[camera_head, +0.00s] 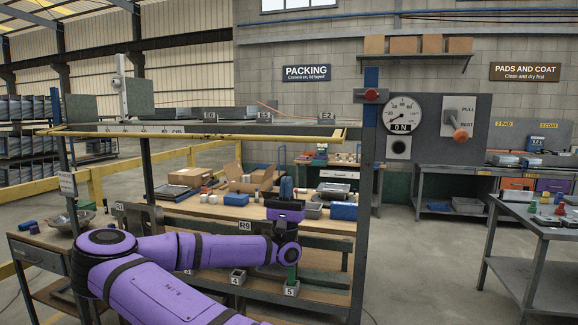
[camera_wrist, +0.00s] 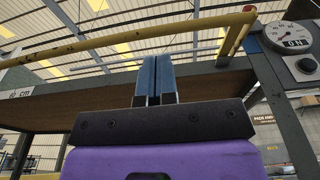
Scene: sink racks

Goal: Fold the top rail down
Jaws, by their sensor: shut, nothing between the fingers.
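The top rail (camera_head: 190,134) is a long yellow bar that runs along the front of the upper shelf (camera_head: 200,128), with a short yellow arm at its right end. In the wrist view the rail (camera_wrist: 110,43) crosses the top of the picture, above and beyond my fingertips. My gripper (camera_head: 286,181) is below the rail, near its right half, with its blue fingers pointing up. In the wrist view the gripper (camera_wrist: 154,60) is shut and empty, and I see no contact with the rail.
A wooden bench (camera_head: 225,210) with boxes and blue parts stands behind my arm. A panel with a dial (camera_head: 402,114) and a pull lever (camera_head: 460,130) is right of the rail. A blue-topped post (camera_head: 370,85) stands at the rail's right end.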

